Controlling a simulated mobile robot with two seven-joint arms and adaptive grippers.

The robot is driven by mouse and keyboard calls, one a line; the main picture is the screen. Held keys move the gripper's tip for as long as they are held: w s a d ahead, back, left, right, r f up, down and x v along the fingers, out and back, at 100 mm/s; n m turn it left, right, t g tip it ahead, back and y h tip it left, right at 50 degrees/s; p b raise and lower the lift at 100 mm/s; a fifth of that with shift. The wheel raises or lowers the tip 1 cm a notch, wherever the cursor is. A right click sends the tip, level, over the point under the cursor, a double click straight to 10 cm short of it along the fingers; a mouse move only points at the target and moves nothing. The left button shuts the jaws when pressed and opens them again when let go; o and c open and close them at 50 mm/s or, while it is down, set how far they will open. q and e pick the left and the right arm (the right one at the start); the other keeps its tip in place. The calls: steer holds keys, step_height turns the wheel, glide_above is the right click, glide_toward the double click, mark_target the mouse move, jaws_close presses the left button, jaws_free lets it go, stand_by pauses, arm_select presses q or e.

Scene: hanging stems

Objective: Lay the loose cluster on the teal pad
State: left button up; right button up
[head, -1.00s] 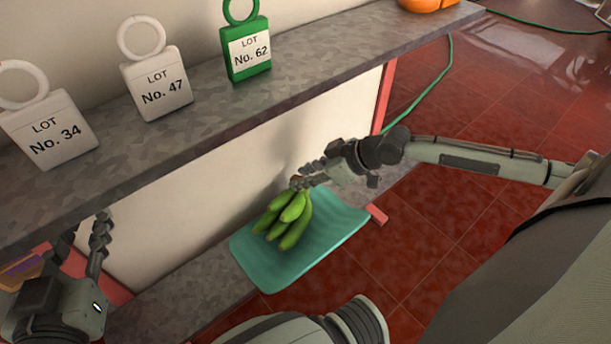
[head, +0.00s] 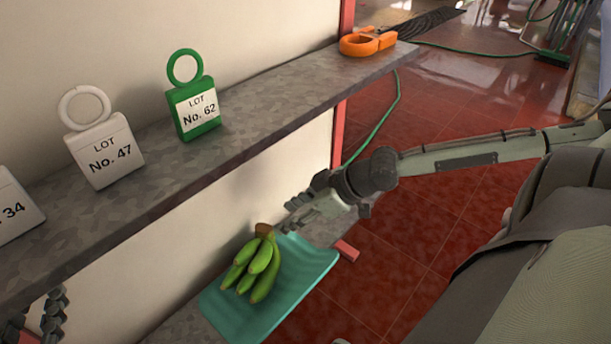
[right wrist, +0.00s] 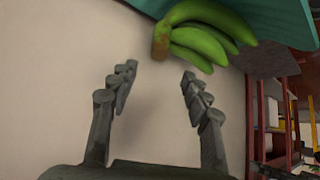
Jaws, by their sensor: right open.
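A cluster of green bananas (head: 258,265) lies on the teal pad (head: 308,266), on the lower shelf. Its brown cut stem (head: 264,230) points toward the wall. My right gripper (head: 285,216) is just beside the stem, open and apart from it. In the right wrist view the bananas (right wrist: 203,36) and a corner of the pad (right wrist: 284,16) show beyond the open, empty fingers (right wrist: 158,82). Part of my left gripper (head: 50,310) shows at the lower left edge; most of it is cut off, so its jaws cannot be judged.
The upper grey shelf (head: 255,122) carries a green tag, LOT No. 62 (head: 195,112), white tags No. 47 (head: 105,160) and No. 34 (head: 12,208), and an orange tool (head: 368,42). A green hose (head: 385,122) runs over the red tiled floor (head: 440,95).

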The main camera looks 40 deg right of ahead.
steer(key=shift+v, duration=2.6)
steer(key=shift+a, duration=0.1)
